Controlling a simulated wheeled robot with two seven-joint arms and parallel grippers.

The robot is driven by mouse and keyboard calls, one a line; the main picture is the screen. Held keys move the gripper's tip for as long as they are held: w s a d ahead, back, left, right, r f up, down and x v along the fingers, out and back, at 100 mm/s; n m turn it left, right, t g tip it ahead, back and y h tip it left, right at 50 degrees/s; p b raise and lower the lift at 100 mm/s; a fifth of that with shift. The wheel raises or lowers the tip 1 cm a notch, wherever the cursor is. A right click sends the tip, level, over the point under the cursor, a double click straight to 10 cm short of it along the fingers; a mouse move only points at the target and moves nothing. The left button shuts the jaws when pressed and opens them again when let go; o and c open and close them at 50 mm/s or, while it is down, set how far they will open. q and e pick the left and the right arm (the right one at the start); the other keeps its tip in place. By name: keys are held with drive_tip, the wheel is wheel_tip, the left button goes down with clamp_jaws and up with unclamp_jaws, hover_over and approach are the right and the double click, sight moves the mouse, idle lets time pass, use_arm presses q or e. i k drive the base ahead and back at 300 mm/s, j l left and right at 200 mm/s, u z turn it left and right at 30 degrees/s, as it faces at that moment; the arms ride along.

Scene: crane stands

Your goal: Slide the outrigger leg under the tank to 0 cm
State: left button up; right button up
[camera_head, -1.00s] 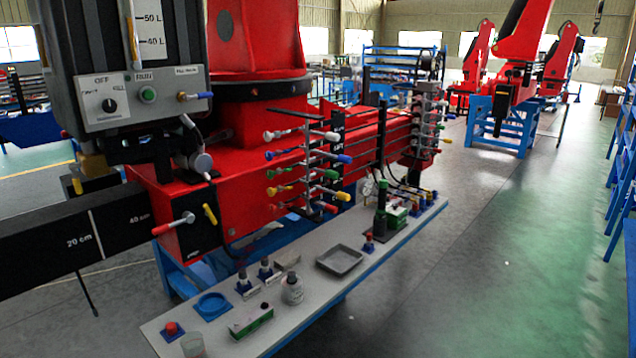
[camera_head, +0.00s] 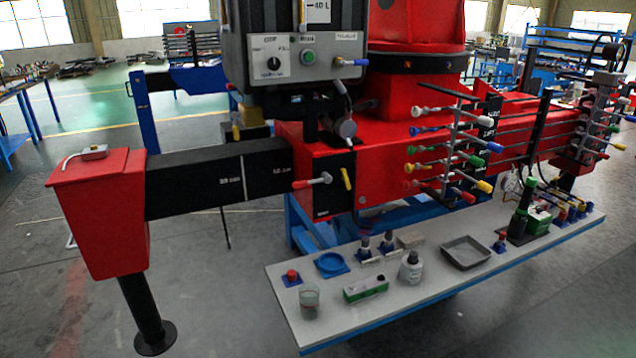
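The outrigger leg is a black beam (camera_head: 205,185) with white cm marks, sticking out to the left from the red crane base (camera_head: 385,165) under the grey tank (camera_head: 290,55). Its outer end carries a red box (camera_head: 100,210) with a small grey-white handle piece (camera_head: 94,153) on top, and a black foot post (camera_head: 145,315) with a round pad below. A white line and labels show on the beam; the labels are too small to read surely. A red-tipped lever (camera_head: 312,181) and a yellow handle (camera_head: 347,179) sit where the beam enters the base. Neither gripper is in view.
Control levers (camera_head: 450,150) stick out on the right. Floor is free in front of the beam.

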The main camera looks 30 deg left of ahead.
sight(109, 199)
drive_tip(key=k+j+u, duration=0.15)
drive_tip(key=u, duration=0.4)
drive_tip(key=k+j+u, duration=0.15)
drive_tip(key=j, duration=0.15)
drive_tip(key=j+u, duration=0.15)
drive_tip(key=j, duration=0.2)
drive_tip(key=k+j+u, duration=0.15)
drive_tip(key=j, duration=0.15)
drive_tip(key=k+j, duration=0.1)
drive_tip(key=j, duration=0.4)
drive_tip(key=k+j+u, duration=0.1)
drive_tip(key=j, duration=0.4)
drive_tip(key=k+j, duration=0.1)
drive_tip(key=j, duration=0.45)
drive_tip(key=k+j, duration=0.1)
drive_tip(key=j, duration=0.4)
drive_tip(key=i+l, duration=0.15)
drive_tip(key=i, duration=0.4)
drive_tip(key=i+l, duration=0.15)
drive_tip(key=i, duration=0.35)
drive_tip(key=i+l, duration=0.15)
drive_tip(key=i, duration=0.4)
drive_tip(key=i+l, duration=0.1)
drive_tip(key=i, duration=0.4)
